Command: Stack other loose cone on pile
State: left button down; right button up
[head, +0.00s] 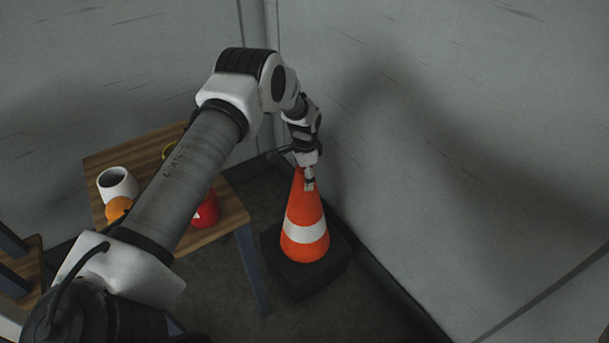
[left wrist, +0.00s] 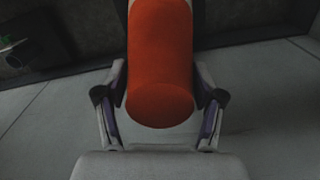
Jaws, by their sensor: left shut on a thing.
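An orange cone (head: 304,222) with a white band and a black base stands upright on the dark floor by the wall corner. Whether it is one cone or several nested ones I cannot tell. My left gripper (head: 309,179) is at the top of the cone, shut on it. In the left wrist view the orange cone tip (left wrist: 160,70) fills the space between the two fingers of my left gripper (left wrist: 160,105). My right gripper does not show.
A wooden table (head: 228,208) stands left of the cone, partly hidden by my left arm. On it are a white mug (head: 117,184), an orange round thing (head: 118,208) and a red thing (head: 206,211). Grey walls close in behind and right of the cone.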

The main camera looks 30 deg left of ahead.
pick_arm(q)
jog(key=shift+s+r, duration=0.1)
jog(key=shift+r, duration=0.05)
dwell(0.5)
jog(key=shift+c, duration=0.3)
grip_release()
jog(key=shift+s, duration=0.1)
notch_tip(320, 180, up, 12)
jog(key=shift+f, duration=0.1)
jog(key=shift+f, duration=0.1)
